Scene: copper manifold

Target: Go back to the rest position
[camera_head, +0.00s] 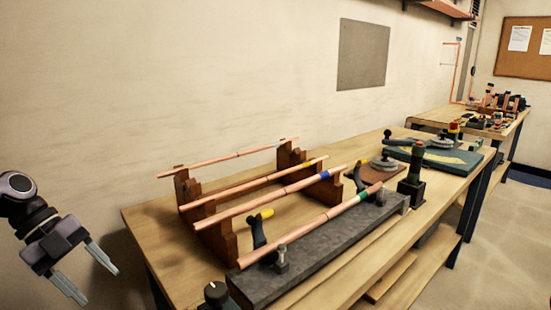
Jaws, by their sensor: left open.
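My left gripper (93,276) hangs at the lower left of the head view, pointing down and right. Its two fingers are apart, with nothing between them. It is off to the left of the workbench (148,222) and touches nothing. My right gripper is not in view. A copper pipe with a green band (310,226) lies along the dark grey block (330,250).
Black clamps, one with a yellow tip (260,227), stand by the block. A black knob (215,293) is at the near edge. A black and green tool (415,170) stands upright at the right. A green mat (440,157) lies beyond. A second table (512,122) stands behind.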

